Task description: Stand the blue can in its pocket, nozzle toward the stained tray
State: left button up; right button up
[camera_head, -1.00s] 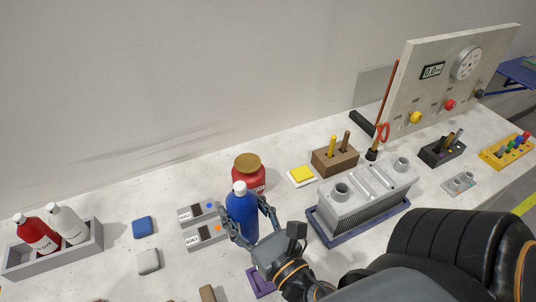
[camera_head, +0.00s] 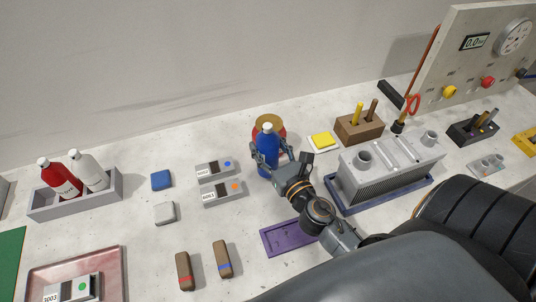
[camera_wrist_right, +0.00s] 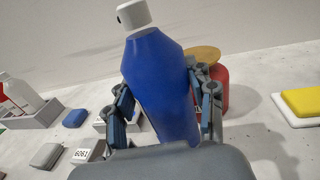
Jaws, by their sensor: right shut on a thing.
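The blue can (camera_head: 267,148) with a white cap is upright in my right gripper (camera_head: 270,160), which is shut around its body. In the right wrist view the blue can (camera_wrist_right: 160,85) leans slightly, and a dark nozzle hole on its cap (camera_wrist_right: 132,14) faces left. I cannot tell whether its base touches the table. A grey rack (camera_head: 75,207) at the left holds a red bottle (camera_head: 60,180) and a white bottle (camera_head: 90,170). The stained pinkish tray (camera_head: 105,257) lies at the lower left with a labelled block on it. My left gripper is not in view.
A red jar (camera_head: 283,130) with a tan lid stands right behind the can. Labelled grey blocks (camera_head: 222,193), a blue block (camera_head: 162,180) and a whitish block (camera_head: 165,212) lie between can and rack. A finned metal housing (camera_head: 385,170) stands at right.

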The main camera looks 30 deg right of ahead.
jog(key=shift+a+f+b, duration=0.1)
jog(key=shift+f+b, duration=0.2)
jog(key=shift+f, duration=0.85)
jog(key=shift+f, duration=0.15)
jog(key=o, duration=1.4)
jog(key=shift+s, duration=0.1)
jog(key=shift+o, duration=0.2)
